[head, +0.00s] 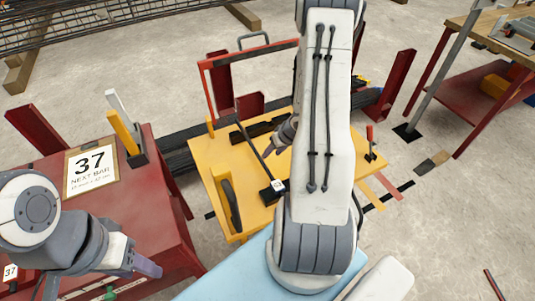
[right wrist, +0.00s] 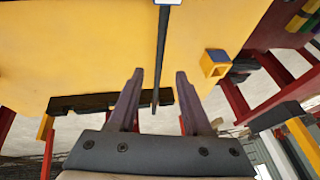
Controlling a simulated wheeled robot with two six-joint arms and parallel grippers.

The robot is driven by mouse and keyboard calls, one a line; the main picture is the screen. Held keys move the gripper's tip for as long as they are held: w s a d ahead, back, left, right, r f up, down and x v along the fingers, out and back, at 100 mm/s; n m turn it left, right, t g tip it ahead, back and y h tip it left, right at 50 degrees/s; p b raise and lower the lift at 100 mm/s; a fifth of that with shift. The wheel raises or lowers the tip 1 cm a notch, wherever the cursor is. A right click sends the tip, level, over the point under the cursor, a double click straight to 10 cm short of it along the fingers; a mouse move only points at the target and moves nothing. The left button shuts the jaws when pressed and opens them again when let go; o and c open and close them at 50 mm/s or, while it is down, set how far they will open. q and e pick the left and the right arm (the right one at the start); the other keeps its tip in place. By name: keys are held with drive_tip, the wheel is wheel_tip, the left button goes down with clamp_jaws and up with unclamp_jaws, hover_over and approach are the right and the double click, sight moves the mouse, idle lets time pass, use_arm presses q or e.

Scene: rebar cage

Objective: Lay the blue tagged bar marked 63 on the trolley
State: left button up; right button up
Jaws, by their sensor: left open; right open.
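A dark bar (head: 256,152) with a blue and white tag (head: 278,186) lies on the yellow top of the trolley (head: 220,165); the tag's number is too small to read. In the right wrist view the bar (right wrist: 161,55) runs between the spread fingers of my right gripper (right wrist: 155,95), which is open and holds nothing. In the head view my right gripper (head: 283,138) is over the trolley, partly hidden by my right arm. My left gripper (head: 147,267) is open at the front edge of the red table, away from the bar.
The red table (head: 150,215) at left carries a sign reading 37 NEXT BAR (head: 91,168) and yellow and grey upright pieces. Black brackets (head: 230,205) stand on the trolley. A red frame (head: 210,85) rises behind it. A workbench (head: 480,60) stands at far right.

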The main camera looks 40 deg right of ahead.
drive_tip(key=shift+p+v, duration=0.6)
drive_tip(key=shift+v, duration=1.3)
drive_tip(key=w+a+r+n+g+h, duration=0.1)
drive_tip(key=w+a+r+n, duration=0.1)
drive_tip(key=a+r, duration=0.6)
drive_tip(key=w+a+r+n+h, duration=0.25)
drive_tip(key=a+r, duration=0.25)
drive_tip(key=a, duration=0.4)
drive_tip(key=s+a+r+n+g+y, duration=0.1)
drive_tip(key=s+a+r+n+g, duration=0.1)
drive_tip(key=s+a, duration=0.7)
drive_tip(key=s+a+r+n+g+y, duration=0.1)
drive_tip(key=s+a+r+n, duration=0.3)
drive_tip(key=s+a, duration=0.5)
drive_tip(key=s+r+y, duration=0.1)
drive_tip(key=s, duration=0.2)
drive_tip(key=shift+g, duration=0.4)
